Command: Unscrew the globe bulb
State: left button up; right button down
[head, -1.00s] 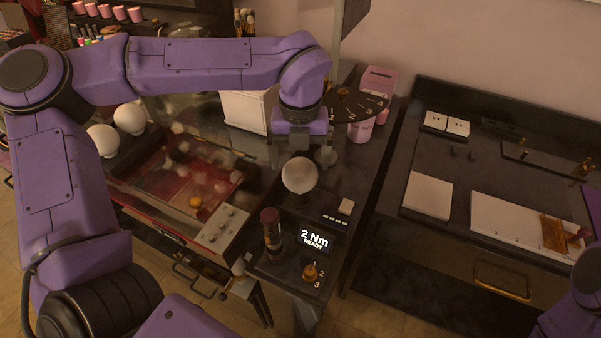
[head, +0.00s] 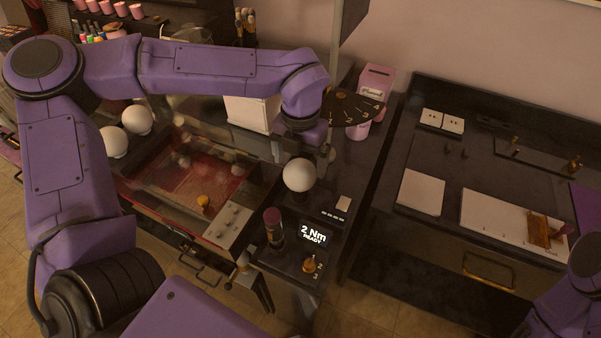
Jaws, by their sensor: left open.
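A white globe bulb (head: 299,175) sits at the back of a dark unit with a display reading "2 Nm READY" (head: 314,234). My left gripper (head: 302,157) is open just behind and above this bulb, its fingers spread to either side. The bulb hides part of the gripper, and I cannot tell whether the fingers touch it. Two more white globe bulbs, one farther back (head: 137,119) and one nearer (head: 113,142), stand at the left behind my left arm. My right arm shows only at the lower right edge; its gripper is out of view.
A dark dial (head: 352,108) and a pink box (head: 376,82) stand behind the gripper. A dark cylinder with a reddish top (head: 273,226) and a brass knob (head: 310,265) are in front. A glass-topped red case (head: 183,188) lies left. White plates (head: 420,192) lie on the right bench.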

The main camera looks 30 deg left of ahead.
pick_arm(q)
jog(key=shift+m+p, duration=0.7)
jog(key=shift+m, duration=0.1)
jog(key=shift+r+m+p, duration=0.15)
jog(key=shift+m+p, duration=0.25)
jog(key=shift+p, duration=0.15)
jog(key=m+p, duration=0.3)
jog(key=shift+m+p, duration=0.4)
jog(key=shift+p, duration=0.2)
jog(key=shift+m+p, duration=0.7)
jog(key=shift+p, duration=0.25)
jog(key=shift+m, duration=0.3)
jog(key=m, duration=0.2)
jog(key=shift+m, duration=0.3)
jog(key=shift+f, duration=0.2)
